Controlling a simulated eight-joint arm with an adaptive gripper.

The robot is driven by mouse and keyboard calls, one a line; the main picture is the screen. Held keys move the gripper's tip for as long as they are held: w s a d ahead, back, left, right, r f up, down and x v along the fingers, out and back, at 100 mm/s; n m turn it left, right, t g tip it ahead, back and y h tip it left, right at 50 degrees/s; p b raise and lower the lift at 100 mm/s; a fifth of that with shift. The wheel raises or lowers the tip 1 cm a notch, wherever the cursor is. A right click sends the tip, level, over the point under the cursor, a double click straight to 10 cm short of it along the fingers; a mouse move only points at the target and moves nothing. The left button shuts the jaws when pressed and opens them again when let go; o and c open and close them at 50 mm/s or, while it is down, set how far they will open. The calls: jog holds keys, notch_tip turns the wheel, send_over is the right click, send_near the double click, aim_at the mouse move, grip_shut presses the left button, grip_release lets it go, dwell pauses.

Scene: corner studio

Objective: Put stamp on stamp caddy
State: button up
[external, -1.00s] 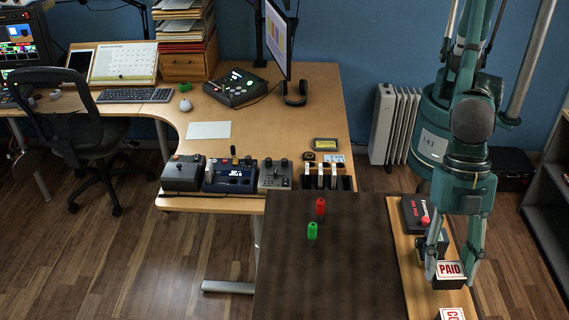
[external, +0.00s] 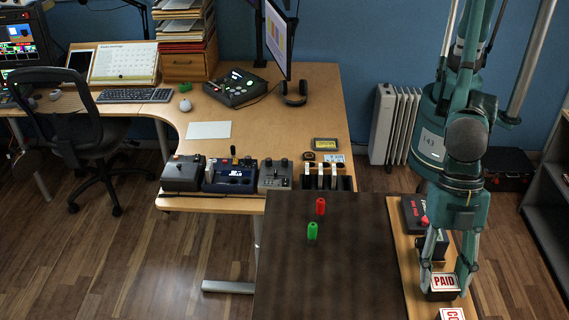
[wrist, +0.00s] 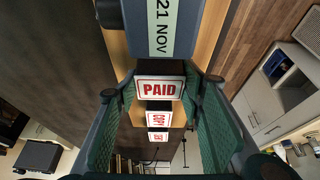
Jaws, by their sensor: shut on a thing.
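My gripper (external: 445,272) is shut on the stamp marked PAID (external: 443,283), above the pale wooden strip along the right side of the dark table. In the wrist view the PAID label (wrist: 160,89) sits between the two green fingers. Another stamp, with a white and red label (external: 451,314), is just in front at the picture's bottom edge; the wrist view shows it as COPY (wrist: 158,119), with one more labelled stamp (wrist: 158,137) beyond. A black rack with several pale upright handles (external: 326,183), possibly the stamp caddy, stands at the desk's front right corner.
A dark box with red lettering (external: 412,211) lies behind my gripper. A grey piece marked 21 NOV (wrist: 163,30) is close in the wrist view.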

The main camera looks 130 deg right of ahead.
jog(key=shift+f, duration=0.2)
jog(key=o, duration=0.9)
jog(key=shift+r, duration=0.25)
jog(key=shift+b+v, duration=0.3)
jog(key=shift+v, duration=5.65)
